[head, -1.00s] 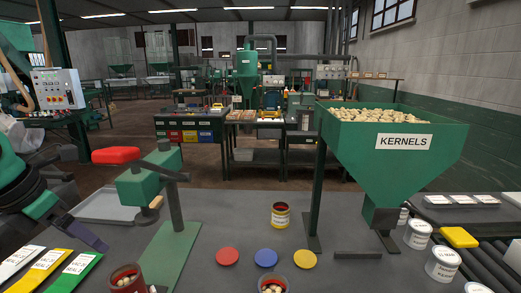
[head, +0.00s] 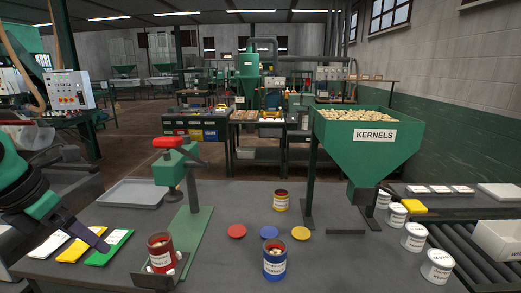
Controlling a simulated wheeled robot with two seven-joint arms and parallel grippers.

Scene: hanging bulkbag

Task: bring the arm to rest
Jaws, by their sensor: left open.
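My left gripper (head: 84,229) is at the left of the head view, over the table's left side near the coloured label cards. It is open, with nothing seen between its fingers. My right gripper is not in the head view. A blue tin (head: 275,259) stands at the front middle of the grey table (head: 340,268), and a yellow tin (head: 281,201) stands farther back. Red (head: 236,231), blue (head: 269,232) and yellow (head: 301,233) lids lie flat between them.
A green hopper marked KERNELS (head: 366,150) stands at the right. White cans (head: 414,237) line the right edge, beside a roller conveyor (head: 462,238). A grey tray (head: 135,192) lies at the back left. The front right of the table is clear.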

